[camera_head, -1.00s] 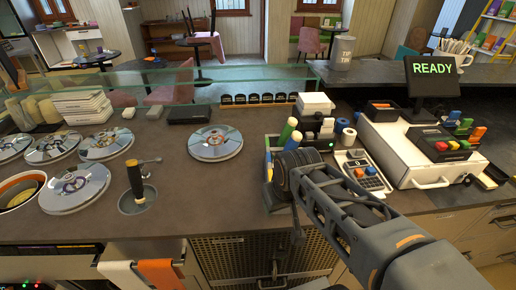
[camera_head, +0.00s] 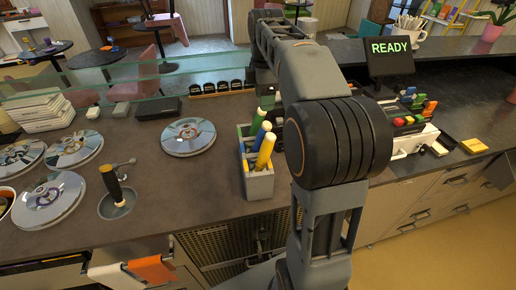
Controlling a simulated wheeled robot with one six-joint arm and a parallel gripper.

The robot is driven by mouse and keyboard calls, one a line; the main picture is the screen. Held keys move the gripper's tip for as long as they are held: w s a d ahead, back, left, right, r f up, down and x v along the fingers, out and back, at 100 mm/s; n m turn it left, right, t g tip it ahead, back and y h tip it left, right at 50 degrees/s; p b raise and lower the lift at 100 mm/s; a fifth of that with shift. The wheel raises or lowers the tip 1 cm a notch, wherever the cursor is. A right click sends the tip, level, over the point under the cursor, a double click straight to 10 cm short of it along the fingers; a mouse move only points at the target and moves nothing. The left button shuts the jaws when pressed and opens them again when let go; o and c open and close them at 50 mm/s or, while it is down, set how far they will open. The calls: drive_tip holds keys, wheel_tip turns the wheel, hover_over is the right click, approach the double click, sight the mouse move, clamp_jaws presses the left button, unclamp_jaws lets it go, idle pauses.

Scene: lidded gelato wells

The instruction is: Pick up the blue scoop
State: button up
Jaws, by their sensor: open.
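The blue scoop (camera_head: 261,132) stands handle up in a grey holder (camera_head: 259,186) with coloured marks. Its handle is between a green handle (camera_head: 258,121) behind and a yellow handle (camera_head: 266,151) in front; its lower part is hidden in the holder. My gripper (camera_head: 265,94) hangs at the end of my bent arm, just beyond the holder and behind the green handle. It is small and dark, partly hidden, and open. It appears apart from the blue scoop, though depth is hard to judge.
Round metal lids (camera_head: 188,137) lie on the counter left of the holder. A black-handled tool (camera_head: 113,186) stands in a round well at left. A READY screen (camera_head: 391,48) stands at right. Counter between lids and holder is clear. My arm hides counter right of the holder.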

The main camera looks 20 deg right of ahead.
sight(264, 125)
wheel_tip(264, 125, down, 6)
drive_tip(key=shift+r, duration=0.2)
wheel_tip(264, 125, down, 5)
drive_tip(key=shift+s+f+p, duration=0.1)
drive_tip(key=shift+p, duration=0.45)
drive_tip(key=shift+f, duration=0.15)
clamp_jaws()
idle(0.3)
